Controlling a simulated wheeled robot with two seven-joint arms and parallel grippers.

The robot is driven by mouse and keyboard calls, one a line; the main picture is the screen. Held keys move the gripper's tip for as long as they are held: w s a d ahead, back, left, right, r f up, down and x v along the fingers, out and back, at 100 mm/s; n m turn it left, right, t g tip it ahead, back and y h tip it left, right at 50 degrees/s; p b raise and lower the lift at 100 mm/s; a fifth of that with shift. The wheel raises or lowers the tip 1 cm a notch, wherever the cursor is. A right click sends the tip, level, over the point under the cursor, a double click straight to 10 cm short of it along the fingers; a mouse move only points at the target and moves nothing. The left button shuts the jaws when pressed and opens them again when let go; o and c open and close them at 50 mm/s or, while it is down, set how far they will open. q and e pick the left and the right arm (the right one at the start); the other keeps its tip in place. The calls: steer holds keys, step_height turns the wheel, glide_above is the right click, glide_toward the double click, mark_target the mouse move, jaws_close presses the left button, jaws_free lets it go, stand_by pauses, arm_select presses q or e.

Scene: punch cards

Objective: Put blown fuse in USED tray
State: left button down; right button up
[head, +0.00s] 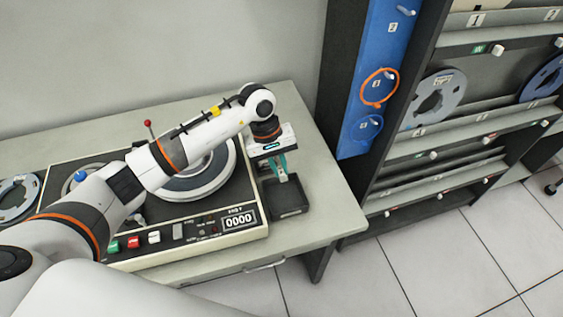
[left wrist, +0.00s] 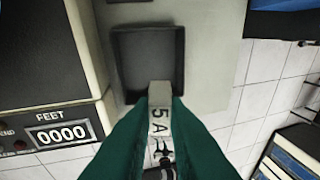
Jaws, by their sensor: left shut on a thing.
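My left gripper (head: 283,176) is shut on the fuse, a small pale block marked "5 A" (left wrist: 160,118), held between its green fingers in the left wrist view. A square black tray (head: 288,207) lies on the desk just below the fingertips. The same tray (left wrist: 150,58) is just ahead of the fuse in the left wrist view and looks empty. I cannot read a USED label on it. My right gripper is not in view.
A tape machine (head: 180,246) with a reel, buttons and a "0000" counter stands left of the tray. The desk (head: 325,205) is clear to the tray's right, up to its edge. A rack with reels (head: 440,98) stands further right.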

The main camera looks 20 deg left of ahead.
mark_target(280, 176)
arm_select(q)
steer(key=shift+w+d+f+n, duration=0.15)
steer(key=shift+f+n, duration=0.25)
steer(key=shift+f, duration=0.4)
steer(key=shift+f+b, duration=0.3)
steer(key=shift+f, duration=0.05)
step_height(280, 176, down, 2)
steer(key=shift+f+b, duration=0.25)
steer(key=shift+b, duration=0.25)
steer(key=shift+f, duration=0.6)
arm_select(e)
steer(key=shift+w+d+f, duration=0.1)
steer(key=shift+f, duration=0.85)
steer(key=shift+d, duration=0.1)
arm_select(q)
steer(key=shift+b, duration=0.6)
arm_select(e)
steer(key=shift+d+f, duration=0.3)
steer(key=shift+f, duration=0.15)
